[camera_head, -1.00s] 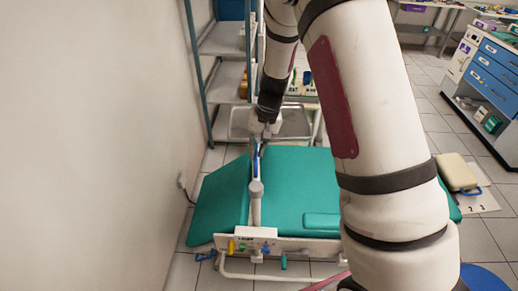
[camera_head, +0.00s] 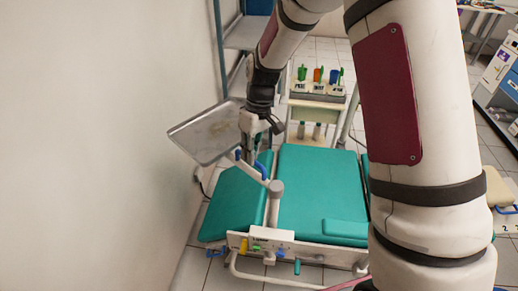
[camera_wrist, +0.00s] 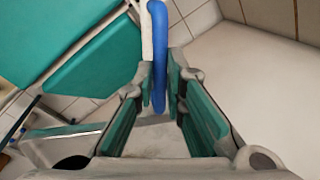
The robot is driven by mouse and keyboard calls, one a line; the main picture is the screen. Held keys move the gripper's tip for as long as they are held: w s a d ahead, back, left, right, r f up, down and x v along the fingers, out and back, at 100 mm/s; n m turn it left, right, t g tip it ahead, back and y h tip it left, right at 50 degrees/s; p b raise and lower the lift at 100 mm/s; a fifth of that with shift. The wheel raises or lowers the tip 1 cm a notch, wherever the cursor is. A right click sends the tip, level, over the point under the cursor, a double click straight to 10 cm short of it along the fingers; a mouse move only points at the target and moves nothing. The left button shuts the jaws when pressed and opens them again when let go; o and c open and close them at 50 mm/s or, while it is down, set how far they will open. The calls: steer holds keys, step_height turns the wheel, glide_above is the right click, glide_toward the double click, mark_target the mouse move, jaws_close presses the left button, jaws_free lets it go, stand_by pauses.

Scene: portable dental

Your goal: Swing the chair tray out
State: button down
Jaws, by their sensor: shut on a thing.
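The chair tray (camera_head: 205,134) is a grey metal tray on a white swing arm (camera_head: 274,208) that rises from the side of the green dental chair (camera_head: 315,190). The tray is out to the left, close to the wall. A blue handle (camera_head: 262,170) sits on the swing arm near the tray. My gripper (camera_head: 256,150) is shut on this handle. In the wrist view the blue handle (camera_wrist: 158,45) runs between the fingertips of my gripper (camera_wrist: 160,75). Part of the tray is hidden behind my gripper.
A bare wall (camera_head: 100,150) stands close on the left. A small trolley (camera_head: 318,100) with coloured cups is behind the chair, and a shelf rack (camera_head: 240,35) is at the back left. Coloured knobs (camera_head: 262,248) line the chair's front panel.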

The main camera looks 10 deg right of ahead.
steer(key=s+a+n+h+p, duration=0.1)
steer(key=s+n+h+p, duration=0.2)
steer(key=s+n, duration=1.2)
steer(key=shift+s+a+n+p, duration=0.35)
steer(key=shift+n+p, duration=0.7)
steer(key=shift+n, duration=1.95)
steer(key=shift+h, duration=0.3)
steer(key=c, duration=1.8)
jaws_free()
steer(key=shift+c, duration=0.2)
steer(key=shift+o, duration=0.9)
steer(key=shift+w, duration=0.1)
